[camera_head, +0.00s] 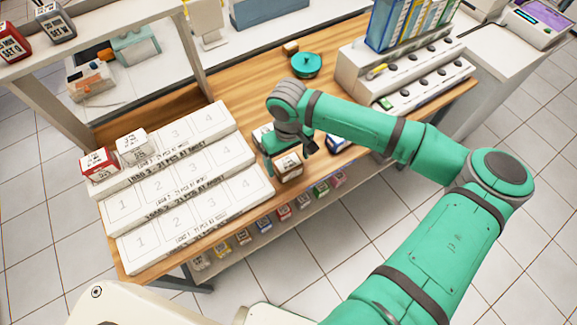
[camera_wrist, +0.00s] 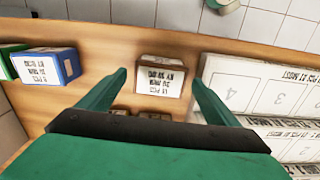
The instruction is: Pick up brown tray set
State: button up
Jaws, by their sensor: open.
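The brown tray set (camera_wrist: 162,77) is a small box with a white printed label on top. In the wrist view it stands near the wooden bench's edge, between and just beyond my gripper's two fingers. In the head view the brown tray set (camera_head: 288,166) shows beside my gripper (camera_head: 290,152), partly behind the fingers. My gripper (camera_wrist: 160,88) is open, with a green finger on each side of the box and visible gaps. I cannot tell how far above the bench the fingertips are.
A blue labelled box (camera_wrist: 48,66) stands to the left in the wrist view. White numbered step racks (camera_head: 185,185) lie on the bench at left, with a red box (camera_head: 100,164) and a white box (camera_head: 135,146) on them. A teal lidded pot (camera_head: 306,65) sits behind.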

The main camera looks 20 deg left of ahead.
jog(key=shift+f, duration=0.95)
jog(key=c, duration=1.3)
jog(key=shift+w, duration=0.1)
